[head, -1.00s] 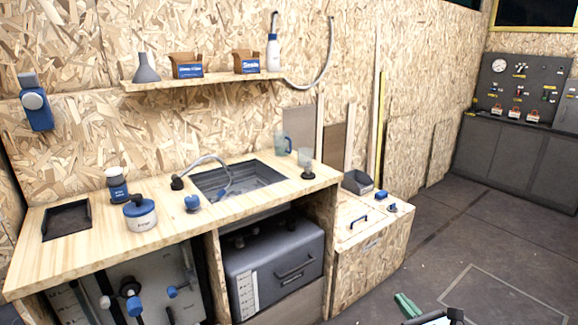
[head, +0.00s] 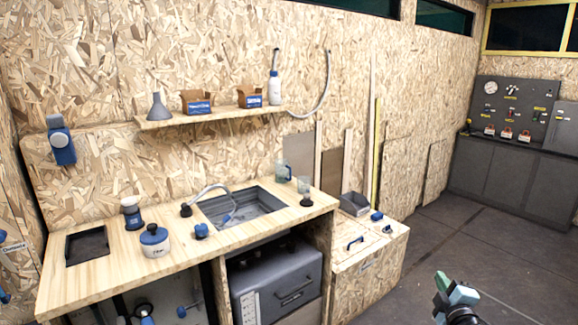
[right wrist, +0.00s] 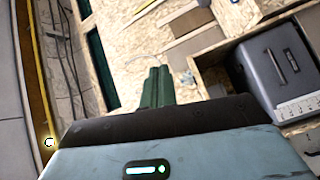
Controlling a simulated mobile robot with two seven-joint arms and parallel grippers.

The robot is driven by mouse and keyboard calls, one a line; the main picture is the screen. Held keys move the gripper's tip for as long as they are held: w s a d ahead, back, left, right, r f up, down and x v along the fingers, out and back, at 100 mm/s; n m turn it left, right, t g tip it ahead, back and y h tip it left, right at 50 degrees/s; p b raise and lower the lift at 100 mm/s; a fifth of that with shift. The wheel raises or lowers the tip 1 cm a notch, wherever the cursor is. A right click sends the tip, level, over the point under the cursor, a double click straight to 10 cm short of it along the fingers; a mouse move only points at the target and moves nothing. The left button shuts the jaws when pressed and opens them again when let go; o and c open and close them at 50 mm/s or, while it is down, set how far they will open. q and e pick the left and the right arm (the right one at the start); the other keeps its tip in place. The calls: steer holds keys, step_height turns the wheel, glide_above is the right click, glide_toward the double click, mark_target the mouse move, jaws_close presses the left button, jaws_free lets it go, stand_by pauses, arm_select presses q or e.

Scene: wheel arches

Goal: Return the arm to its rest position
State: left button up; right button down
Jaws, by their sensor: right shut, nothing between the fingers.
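My right gripper (head: 441,281) is at the lower right of the head view, over the floor and right of the wooden bin box. Its green fingers are together with nothing between them. In the right wrist view the shut green fingers (right wrist: 157,86) stick out beyond the dark gripper body, clear of any object. The wrist picture is tilted, with the counter area to the right. My left gripper does not show in either view.
A wooden counter (head: 108,264) with a sink (head: 246,206), a blue-lidded pot (head: 155,241) and small items stands left. A grey case (head: 277,284) sits under it. A wooden box (head: 371,254) adjoins its right end. The floor (head: 440,228) towards the dark cabinets (head: 487,169) is clear.

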steer(key=s+a+f+m+g+y, duration=0.25)
steer(key=s+a+f+m, duration=0.3)
steer(key=s+f, duration=0.55)
steer(key=s+a+f+m+g+y, duration=0.1)
steer(key=s+a+f+m+g, duration=0.35)
steer(key=s+f, duration=0.7)
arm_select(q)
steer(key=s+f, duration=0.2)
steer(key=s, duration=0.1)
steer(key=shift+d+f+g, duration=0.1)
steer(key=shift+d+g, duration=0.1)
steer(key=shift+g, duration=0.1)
arm_select(e)
steer(key=s+a+f+m+g, duration=0.1)
steer(key=s+a, duration=0.3)
steer(key=s, duration=0.8)
steer(key=s+a+f, duration=0.1)
steer(key=s+a, duration=0.3)
steer(key=s, duration=0.7)
steer(key=shift+s+a+m+g+y, duration=0.35)
steer(key=shift+a+m+g, duration=0.05)
